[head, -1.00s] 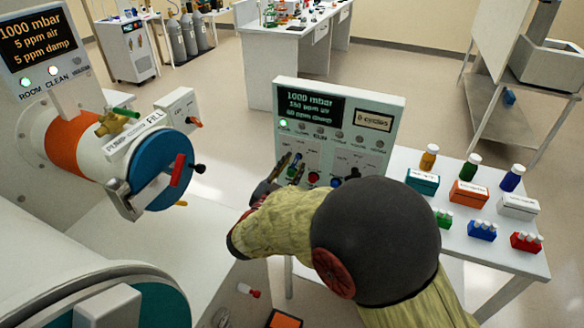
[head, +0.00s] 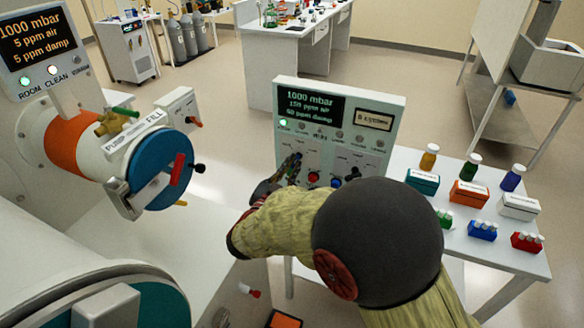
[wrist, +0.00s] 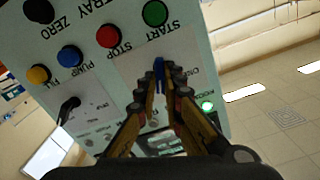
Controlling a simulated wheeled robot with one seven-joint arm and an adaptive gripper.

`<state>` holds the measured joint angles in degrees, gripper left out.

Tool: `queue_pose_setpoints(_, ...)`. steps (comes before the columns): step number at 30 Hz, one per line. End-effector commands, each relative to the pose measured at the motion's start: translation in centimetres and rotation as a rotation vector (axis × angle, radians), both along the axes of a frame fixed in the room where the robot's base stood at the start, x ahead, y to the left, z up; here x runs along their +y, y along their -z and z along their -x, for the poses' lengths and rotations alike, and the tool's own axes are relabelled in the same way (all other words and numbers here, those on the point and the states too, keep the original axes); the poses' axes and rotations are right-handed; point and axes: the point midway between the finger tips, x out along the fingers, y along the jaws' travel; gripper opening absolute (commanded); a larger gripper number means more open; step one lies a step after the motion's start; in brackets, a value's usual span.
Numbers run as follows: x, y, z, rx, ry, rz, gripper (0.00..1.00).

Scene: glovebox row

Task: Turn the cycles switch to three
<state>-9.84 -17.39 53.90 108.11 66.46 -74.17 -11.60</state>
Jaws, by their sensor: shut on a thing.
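The grey control panel (head: 392,112) stands upright on the white table in the head view. In the wrist view, its face (wrist: 112,75) appears upside down. My gripper (wrist: 161,78) is shut on a small blue-handled switch (wrist: 159,68) on the panel. The lettering by this switch is partly covered, so I cannot read its name or setting. A second, black-handled switch (wrist: 70,106) sits to its left in the wrist view. In the head view, my gripper (head: 290,163) is at the panel's left part, and my arm hides the lower right.
The wrist view shows a green START button (wrist: 155,13), a red STOP button (wrist: 108,35), and blue (wrist: 70,56) and yellow (wrist: 38,74) buttons close by. Small boxes and bottles (head: 469,193) stand on the table at right. A chamber door (head: 160,170) juts out at left.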

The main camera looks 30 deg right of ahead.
Motion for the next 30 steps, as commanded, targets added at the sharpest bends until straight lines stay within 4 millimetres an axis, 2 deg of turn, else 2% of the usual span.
queue_pose_setpoints(21,-0.11,0.43,0.16,-0.379,0.000,-0.296,0.00)
queue_pose_setpoints(30,-0.11,0.35,0.16,-0.468,0.001,-0.367,0.00)
